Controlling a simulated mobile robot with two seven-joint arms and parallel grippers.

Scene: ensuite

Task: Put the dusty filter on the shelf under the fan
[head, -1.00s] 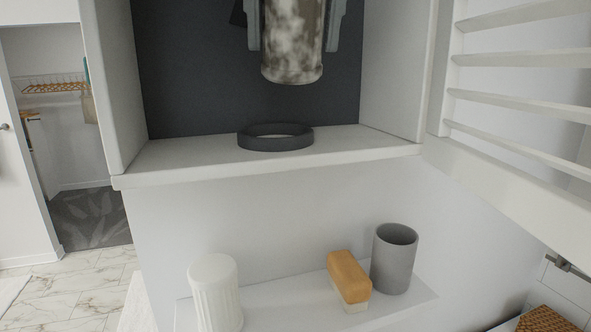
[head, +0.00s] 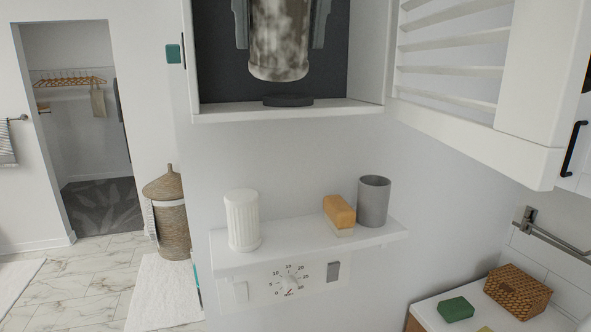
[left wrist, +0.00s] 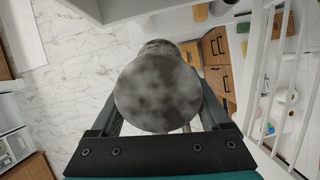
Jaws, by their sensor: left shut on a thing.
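The dusty filter (head: 279,45) is a mottled grey-and-cream cylinder, held upright in the open cabinet at the top of the head view. My left gripper (head: 281,22) is shut on it, one finger on each side. In the left wrist view the filter's blotchy round end (left wrist: 157,95) fills the space between the fingers of my left gripper (left wrist: 165,118). A dark round ring (head: 288,100) lies on the cabinet floor below the filter, apart from it. My right gripper is not seen.
A dial panel (head: 290,282) is on the wall under the shelf. A slatted white door (head: 450,65) stands at the right. A woven box (head: 517,291) and a green block (head: 455,309) sit on a lower right surface. Free shelf room lies between the fluted cup and the orange block.

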